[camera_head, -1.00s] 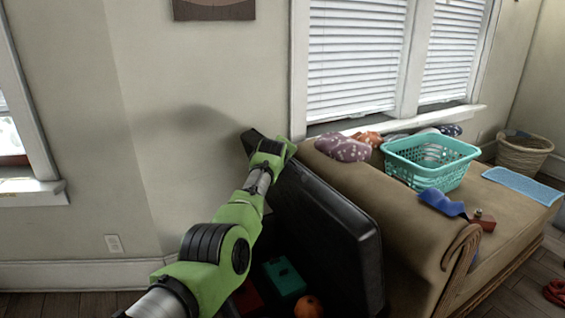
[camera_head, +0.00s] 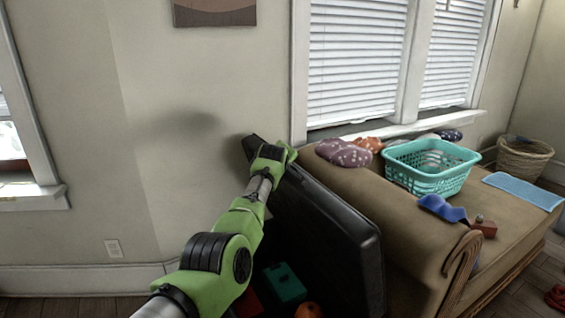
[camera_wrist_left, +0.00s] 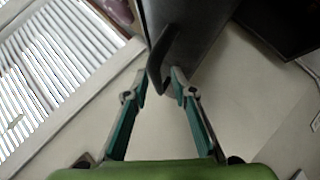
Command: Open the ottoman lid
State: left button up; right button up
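The black ottoman lid (camera_head: 325,235) stands raised, tilted steeply, beside the sofa arm. Its open side shows the ottoman's inside, with a green box (camera_head: 285,283) and an orange round thing (camera_head: 307,311) low in it. My left arm reaches along the lid to its far upper corner. In the left wrist view, my left gripper (camera_wrist_left: 158,82) has its fingers apart, with the edge of the lid (camera_wrist_left: 190,35) at and between the tips. I cannot tell whether they touch it. The head view hides the fingertips. My right gripper is not in view.
A tan sofa (camera_head: 400,225) stands close to the lid's right side. A wall (camera_head: 170,150) is close behind and left. A wicker basket (camera_head: 523,158) stands far right.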

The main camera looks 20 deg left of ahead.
pick_arm(q)
jog(key=v, duration=1.2)
jog(key=shift+f, duration=0.1)
